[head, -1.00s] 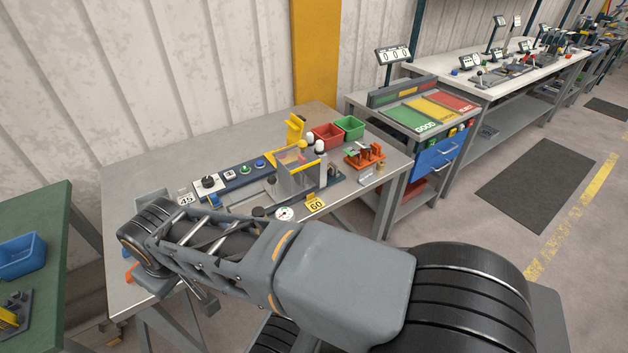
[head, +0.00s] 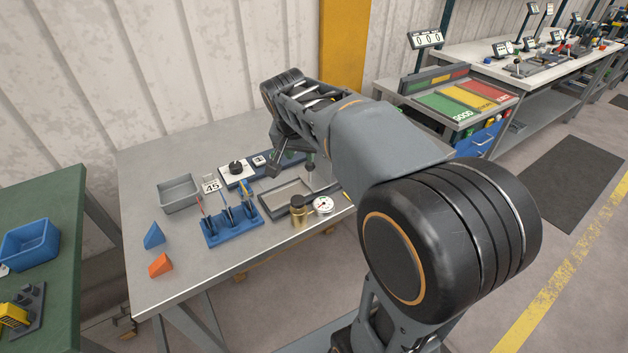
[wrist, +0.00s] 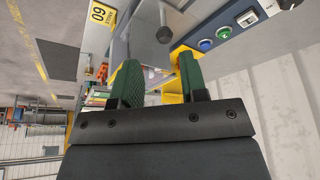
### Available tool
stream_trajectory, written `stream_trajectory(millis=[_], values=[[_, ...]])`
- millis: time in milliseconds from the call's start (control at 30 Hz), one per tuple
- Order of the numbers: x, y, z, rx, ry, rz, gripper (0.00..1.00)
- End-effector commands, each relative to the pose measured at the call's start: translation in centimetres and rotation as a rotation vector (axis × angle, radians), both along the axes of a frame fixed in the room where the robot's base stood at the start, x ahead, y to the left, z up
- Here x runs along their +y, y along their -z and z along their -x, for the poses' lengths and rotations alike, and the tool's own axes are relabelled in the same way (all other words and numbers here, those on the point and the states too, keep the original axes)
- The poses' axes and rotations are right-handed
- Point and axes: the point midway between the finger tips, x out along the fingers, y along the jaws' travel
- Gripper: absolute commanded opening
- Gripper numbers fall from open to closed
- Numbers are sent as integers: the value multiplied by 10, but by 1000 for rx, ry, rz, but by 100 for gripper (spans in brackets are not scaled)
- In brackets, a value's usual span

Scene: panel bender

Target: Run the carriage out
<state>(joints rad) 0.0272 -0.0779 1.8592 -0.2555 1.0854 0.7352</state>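The panel bender on the grey bench is largely hidden behind my arm in the head view. Its flat grey bed (head: 285,197) and part of its blue control strip (head: 262,171) show. I cannot tell which part is the carriage. My gripper (wrist: 158,68) is open, its two green fingers apart in the wrist view. A dark round knob (wrist: 165,35) shows beyond and between the fingertips; contact is not visible. A yellow part (wrist: 178,53) of the bender is beside the right finger. In the head view my gripper (head: 288,163) hangs over the bender, its fingers partly hidden.
A grey bin (head: 179,193), blue rack (head: 231,226), blue wedge (head: 154,236) and orange wedge (head: 160,265) stand on the bench's left side. A brass piece (head: 299,214) and a dial gauge (head: 323,205) are at its front.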

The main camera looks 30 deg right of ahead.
Motion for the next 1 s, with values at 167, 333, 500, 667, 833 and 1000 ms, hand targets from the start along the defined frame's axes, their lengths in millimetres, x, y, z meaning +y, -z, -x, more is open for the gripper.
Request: stream_trajectory(millis=[167,333,500,667,833,1000], values=[[-15,11,-28,-22,132,10,40],[-24,30,-37,-25,158,13,40],[-33,61,-45,-23,156,12,40],[-41,89,-53,-24,155,11,40],[-48,112,-60,-26,152,12,40],[-52,126,-64,-27,153,12,40]])
